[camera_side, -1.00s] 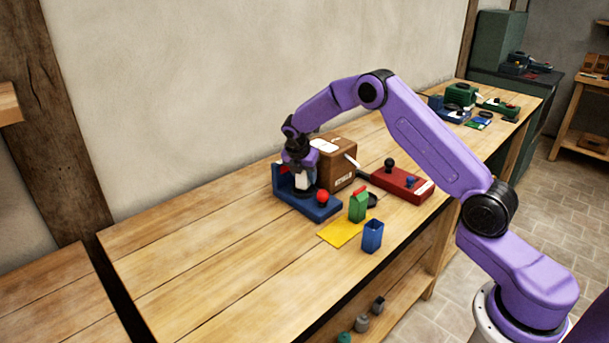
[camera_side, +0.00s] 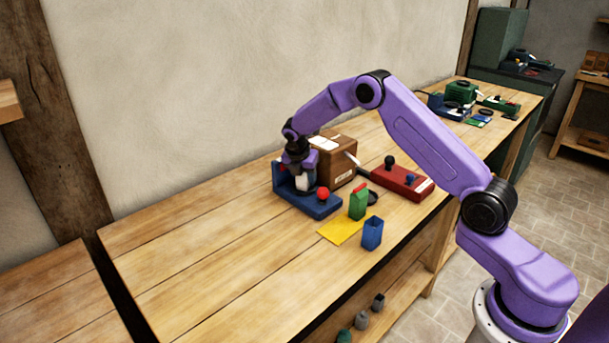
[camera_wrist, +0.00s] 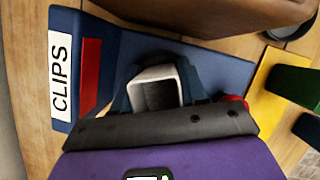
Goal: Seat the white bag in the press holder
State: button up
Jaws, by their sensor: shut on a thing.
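My gripper (camera_side: 302,178) is at the blue press (camera_side: 320,207), shut on the white bag (camera_side: 302,184). In the wrist view the bag (camera_wrist: 153,74) shows as a pale, open-topped square between the fingers of my gripper (camera_wrist: 157,92). The press (camera_wrist: 215,68) has a blue base, a red bar and a white label reading CLIPS. A dark rounded part (camera_wrist: 150,58), perhaps the holder, shows just behind the bag. The bag's lower end is hidden, so I cannot tell whether it is inside the holder. A red ball knob (camera_side: 323,194) stands at the press's front.
A brown box (camera_side: 336,162) stands close behind the press. The bench's left part is clear.

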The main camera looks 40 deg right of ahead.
jog(key=o, duration=0.8)
jog(key=v, duration=1.1)
dwell(0.5)
